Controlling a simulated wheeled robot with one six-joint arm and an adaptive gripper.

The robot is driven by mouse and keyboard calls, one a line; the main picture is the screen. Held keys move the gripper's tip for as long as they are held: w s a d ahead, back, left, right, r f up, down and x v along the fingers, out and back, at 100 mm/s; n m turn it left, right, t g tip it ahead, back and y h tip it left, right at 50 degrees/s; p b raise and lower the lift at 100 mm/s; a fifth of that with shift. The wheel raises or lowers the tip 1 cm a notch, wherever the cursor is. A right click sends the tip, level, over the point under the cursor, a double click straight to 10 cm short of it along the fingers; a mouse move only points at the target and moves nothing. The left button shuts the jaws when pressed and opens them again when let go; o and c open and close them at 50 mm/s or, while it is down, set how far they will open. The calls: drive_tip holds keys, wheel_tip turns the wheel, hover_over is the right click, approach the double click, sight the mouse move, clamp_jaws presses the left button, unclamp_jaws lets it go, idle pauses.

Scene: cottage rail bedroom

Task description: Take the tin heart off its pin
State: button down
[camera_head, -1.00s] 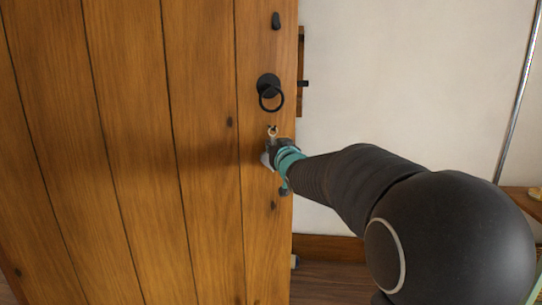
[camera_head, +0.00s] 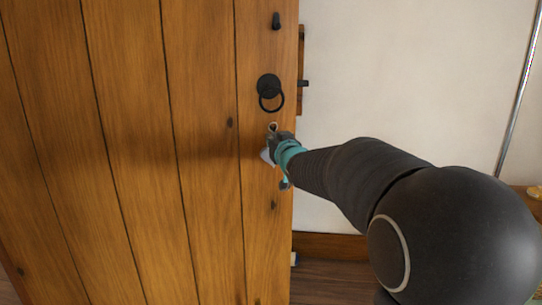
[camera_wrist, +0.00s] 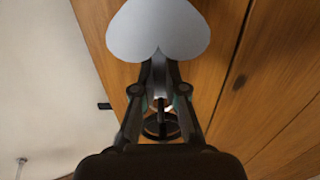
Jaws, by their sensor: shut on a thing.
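The tin heart is a flat pale grey heart at the plank door (camera_head: 205,200), just below the black ring handle (camera_head: 269,87). In the head view only a small edge of the tin heart (camera_head: 266,156) shows beside my gripper (camera_head: 274,144). A small ring (camera_head: 273,127) shows just above the fingers. In the wrist view the tin heart (camera_wrist: 158,30) fills the top middle, and my gripper (camera_wrist: 158,72) is shut on its narrow part. The pin is not clear, and I cannot tell whether the ring is around it.
A black peg (camera_head: 276,20) sits above the handle. A wooden post piece with a black latch (camera_head: 303,83) stands at the door's right edge. The pale wall (camera_head: 400,80) is bare to the right. A shelf edge (camera_head: 530,195) shows far right.

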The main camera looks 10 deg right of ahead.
drive_tip(key=shift+s+d+r+b, duration=0.15)
drive_tip(key=shift+s+r+b, duration=0.1)
drive_tip(key=shift+s, duration=0.6)
drive_tip(key=shift+s+d+r+b, duration=0.1)
drive_tip(key=shift+s+r, duration=0.15)
drive_tip(key=shift+s, duration=0.55)
drive_tip(key=shift+s+d, duration=0.1)
drive_tip(key=shift+s, duration=0.75)
drive_tip(key=s, duration=0.7)
drive_tip(key=shift+d+f, duration=0.3)
drive_tip(key=shift+s, duration=0.1)
idle(0.5)
